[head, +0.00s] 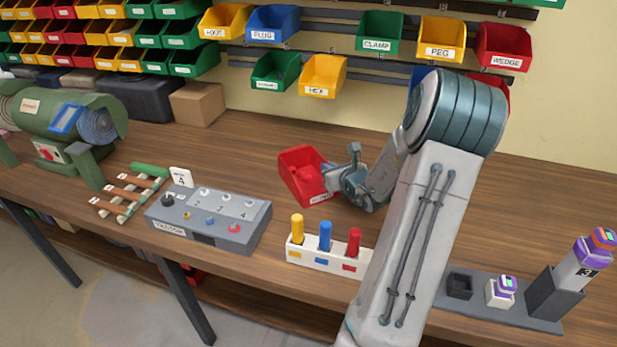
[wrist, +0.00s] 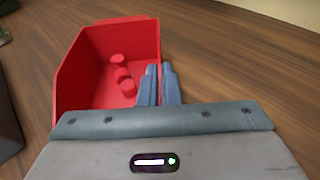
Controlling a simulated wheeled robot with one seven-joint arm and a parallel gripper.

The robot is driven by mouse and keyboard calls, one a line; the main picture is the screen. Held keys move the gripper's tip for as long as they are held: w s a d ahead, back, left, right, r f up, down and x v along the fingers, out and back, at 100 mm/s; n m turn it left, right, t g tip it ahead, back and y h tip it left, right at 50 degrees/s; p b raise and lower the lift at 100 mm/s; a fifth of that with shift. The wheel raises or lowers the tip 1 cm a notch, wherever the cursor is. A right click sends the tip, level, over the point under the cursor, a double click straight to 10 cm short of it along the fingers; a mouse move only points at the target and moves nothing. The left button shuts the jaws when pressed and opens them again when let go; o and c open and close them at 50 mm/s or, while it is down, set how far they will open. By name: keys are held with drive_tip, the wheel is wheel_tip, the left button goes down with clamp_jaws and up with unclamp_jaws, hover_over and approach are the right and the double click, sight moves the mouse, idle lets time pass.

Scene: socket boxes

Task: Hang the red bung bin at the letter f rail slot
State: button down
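The red bin (head: 303,172) is held above the workbench, left of my forearm. Its front label is too small to read, so I cannot confirm it says bung. My gripper (head: 338,172) is at its right side. In the wrist view the red bin (wrist: 105,65) has several red round pieces inside. My gripper's blue fingers (wrist: 159,85) are close together at the bin's right wall, pinching it. The upper rail (head: 320,27) and lower rail (head: 375,78) run along the wall. Slot letters are too small to read, so I cannot pick out f.
On the upper rail hang a blue PLUG bin (head: 273,22), green CLAMP bin (head: 380,30), yellow PEG bin (head: 441,38) and red WEDGE bin (head: 503,46). A yellow HEX bin (head: 323,75) hangs below. The lower rail shows free room right of it. A peg block (head: 325,258) stands on the bench.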

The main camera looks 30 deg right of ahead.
drive_tip(key=shift+r, duration=0.2)
drive_tip(key=shift+r+p, duration=0.8)
drive_tip(key=shift+r, duration=0.25)
drive_tip(key=shift+s, duration=0.1)
drive_tip(key=shift+s+a+r, duration=0.1)
drive_tip(key=shift+s+a, duration=0.1)
drive_tip(key=shift+s, duration=2.25)
drive_tip(key=shift+s+a+r, duration=0.1)
drive_tip(key=shift+s+a, duration=0.1)
drive_tip(key=shift+s, duration=2.25)
